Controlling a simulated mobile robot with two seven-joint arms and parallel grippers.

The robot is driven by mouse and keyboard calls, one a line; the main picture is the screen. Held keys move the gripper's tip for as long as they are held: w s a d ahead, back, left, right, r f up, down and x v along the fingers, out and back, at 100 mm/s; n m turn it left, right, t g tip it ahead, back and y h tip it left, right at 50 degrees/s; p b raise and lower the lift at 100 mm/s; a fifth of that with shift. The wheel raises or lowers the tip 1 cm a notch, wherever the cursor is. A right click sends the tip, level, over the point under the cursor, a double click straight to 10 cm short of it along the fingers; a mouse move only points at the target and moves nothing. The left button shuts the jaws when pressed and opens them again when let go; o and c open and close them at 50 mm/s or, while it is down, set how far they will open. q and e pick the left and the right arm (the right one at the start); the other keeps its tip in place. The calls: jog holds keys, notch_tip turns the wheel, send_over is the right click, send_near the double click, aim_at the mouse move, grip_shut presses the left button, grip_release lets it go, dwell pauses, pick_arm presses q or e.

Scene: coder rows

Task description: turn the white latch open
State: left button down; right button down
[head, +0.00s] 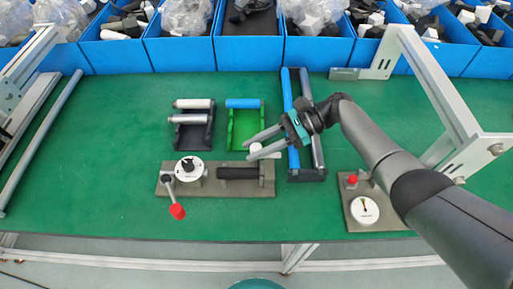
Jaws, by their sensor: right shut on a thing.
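The white latch (255,147) is a small white piece by the back right of a grey fixture plate (215,189). My right gripper (250,150) reaches in from the right with its two fingers on either side of the white piece, and is shut on it. The fingers partly hide the latch, so its exact turn angle cannot be told. A black roller (238,173) lies on the plate just in front of it. My left gripper is not in view.
The plate also carries a white dial (189,168) and a red-tipped crank (177,211). Behind stand a black holder (192,135), a green holder (244,128) and a blue-and-grey rod rack (307,175). A gauge block (364,210) is at right.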

jog(key=c, duration=0.6)
grip_release()
jog(key=b+v, duration=0.1)
jog(key=v, duration=1.4)
jog(key=shift+d+r+b, duration=0.1)
jog(key=shift+b, duration=0.25)
